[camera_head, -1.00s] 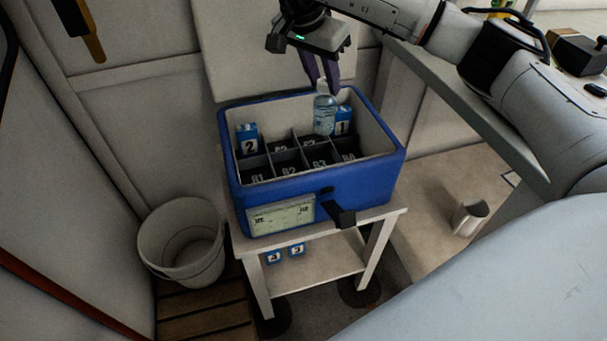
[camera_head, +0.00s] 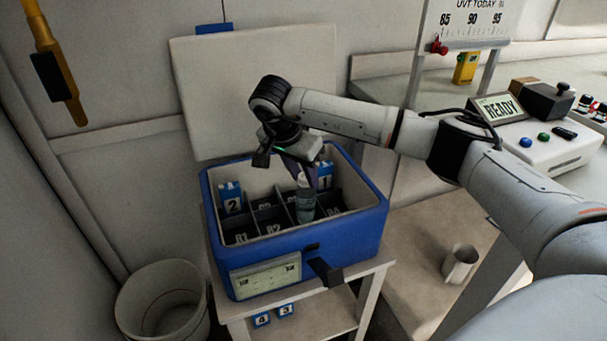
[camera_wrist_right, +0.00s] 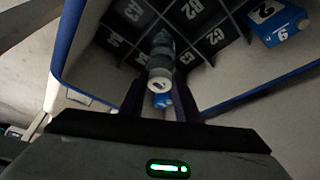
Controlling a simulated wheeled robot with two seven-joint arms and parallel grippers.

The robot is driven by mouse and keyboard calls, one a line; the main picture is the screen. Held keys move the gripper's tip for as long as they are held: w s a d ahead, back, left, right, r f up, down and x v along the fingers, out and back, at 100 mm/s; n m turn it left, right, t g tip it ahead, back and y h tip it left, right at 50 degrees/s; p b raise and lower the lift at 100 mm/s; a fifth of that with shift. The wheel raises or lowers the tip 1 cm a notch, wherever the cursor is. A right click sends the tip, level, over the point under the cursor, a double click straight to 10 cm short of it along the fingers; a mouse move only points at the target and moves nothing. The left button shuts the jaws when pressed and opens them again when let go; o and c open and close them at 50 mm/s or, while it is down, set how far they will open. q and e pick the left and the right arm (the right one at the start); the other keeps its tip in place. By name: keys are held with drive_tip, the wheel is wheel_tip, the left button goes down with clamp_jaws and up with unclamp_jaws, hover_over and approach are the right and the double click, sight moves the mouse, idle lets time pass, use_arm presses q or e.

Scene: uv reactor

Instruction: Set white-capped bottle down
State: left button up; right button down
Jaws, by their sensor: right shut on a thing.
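The white-capped bottle (camera_head: 305,207) is a clear, bluish bottle, upright inside the blue box (camera_head: 330,240) among its dark divided compartments. My right gripper (camera_head: 304,182) is above it, shut on its upper part. In the right wrist view the bottle (camera_wrist_right: 163,52) and its white cap show between my fingers (camera_wrist_right: 157,100), with compartment labels around it. I cannot tell whether its base touches the compartment floor. My left gripper is not in view.
Blue numbered blocks stand in the box, "2" (camera_head: 230,198) at left and "1" (camera_head: 324,176) at the back right. The box's pale lid (camera_head: 250,85) stands open behind. A white bucket (camera_head: 160,300) is at lower left, a device reading READY (camera_head: 497,107) at right.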

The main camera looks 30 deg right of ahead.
drive_tip(key=shift+f, duration=0.6)
drive_tip(key=c, duration=1.3)
unclamp_jaws()
drive_tip(key=shift+c, duration=0.2)
drive_tip(key=shift+r, duration=0.4)
drive_tip(key=v, duration=1.2)
drive_tip(key=shift+r+p, duration=0.25)
drive_tip(key=shift+p, duration=0.2)
